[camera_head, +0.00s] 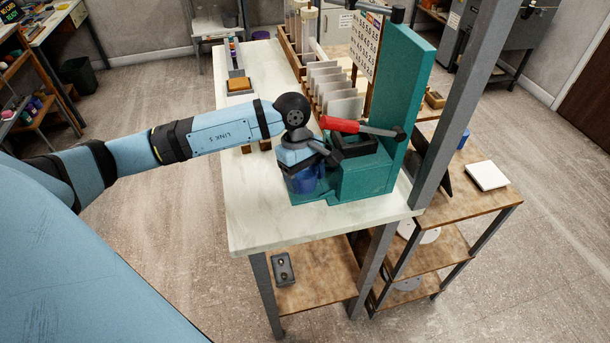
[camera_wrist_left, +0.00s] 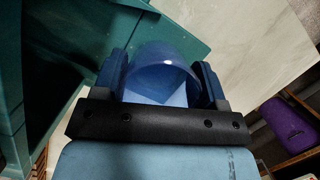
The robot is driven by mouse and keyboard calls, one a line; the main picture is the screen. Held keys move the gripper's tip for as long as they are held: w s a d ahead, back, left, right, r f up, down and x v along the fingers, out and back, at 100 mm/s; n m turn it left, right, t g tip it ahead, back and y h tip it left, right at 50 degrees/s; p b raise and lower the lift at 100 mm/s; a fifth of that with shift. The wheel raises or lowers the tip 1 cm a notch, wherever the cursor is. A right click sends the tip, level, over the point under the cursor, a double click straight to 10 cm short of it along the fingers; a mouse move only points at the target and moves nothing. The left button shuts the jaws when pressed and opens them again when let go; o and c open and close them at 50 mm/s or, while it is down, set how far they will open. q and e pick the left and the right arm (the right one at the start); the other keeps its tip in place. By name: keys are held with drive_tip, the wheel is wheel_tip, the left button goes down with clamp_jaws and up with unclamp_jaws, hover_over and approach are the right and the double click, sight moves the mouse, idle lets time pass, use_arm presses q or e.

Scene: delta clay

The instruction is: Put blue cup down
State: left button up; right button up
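The blue cup (camera_head: 306,182) is at the front left corner of a teal lever machine (camera_head: 365,178) on the white-topped table (camera_head: 250,215). In the left wrist view the cup (camera_wrist_left: 163,72) sits between both fingers, its rounded rim facing away from the wrist. My left gripper (camera_head: 304,166) reaches in from the left, with its fingers on either side of the cup and apparently touching it; it also shows in the left wrist view (camera_wrist_left: 161,82). Whether the cup's bottom rests on anything is hidden. My right gripper is out of view.
The machine's red handle (camera_head: 340,125) and tall teal column (camera_head: 408,80) stand close behind and right of the gripper. A rack of pale plates (camera_head: 335,92) is farther back. A grey post (camera_head: 462,100) rises at the right. The table's front left is bare.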

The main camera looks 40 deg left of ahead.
use_arm(q)
drive_tip(key=o, duration=0.4)
drive_tip(key=shift+o, duration=0.2)
drive_tip(key=v, duration=1.2)
drive_tip(key=shift+r, duration=0.15)
